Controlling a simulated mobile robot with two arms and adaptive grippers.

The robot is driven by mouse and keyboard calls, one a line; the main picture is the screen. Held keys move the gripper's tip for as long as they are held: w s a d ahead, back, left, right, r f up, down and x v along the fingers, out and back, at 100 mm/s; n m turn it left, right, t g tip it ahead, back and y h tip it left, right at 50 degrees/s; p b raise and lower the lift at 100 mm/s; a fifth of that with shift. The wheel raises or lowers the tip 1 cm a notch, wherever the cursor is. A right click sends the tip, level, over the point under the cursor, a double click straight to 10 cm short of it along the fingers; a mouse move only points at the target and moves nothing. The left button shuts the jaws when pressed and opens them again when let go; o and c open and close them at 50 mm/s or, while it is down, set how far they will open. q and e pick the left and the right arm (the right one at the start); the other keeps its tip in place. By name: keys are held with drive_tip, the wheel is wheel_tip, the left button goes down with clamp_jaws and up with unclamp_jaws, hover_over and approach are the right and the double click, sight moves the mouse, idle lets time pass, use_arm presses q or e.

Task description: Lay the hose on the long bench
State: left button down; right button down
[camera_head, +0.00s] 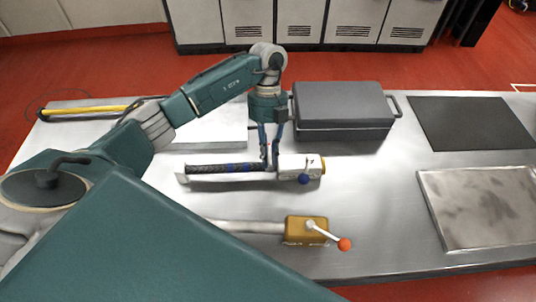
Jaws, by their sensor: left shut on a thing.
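My left gripper (270,164) reaches down over the middle of the metal long bench (380,215). It is shut on a long black ribbed piece (222,169) with blue patches and a white end block (296,166) with a blue knob. I cannot tell for sure whether this is the hose. The piece lies level, just over or on a pale strip (225,179); whether it touches is unclear. My right gripper is not in view.
A brass valve block (305,230) with an orange-tipped lever sits on a pipe at the front. A grey case (342,105), dark mat (472,123) and metal plate (480,208) lie around. A yellow bar (85,110) is at the back left. Bare bench shows right of the held piece.

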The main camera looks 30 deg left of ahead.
use_arm(q)
drive_tip(key=c, duration=1.6)
unclamp_jaws()
drive_tip(key=shift+f, duration=0.15)
drive_tip(key=v, duration=1.2)
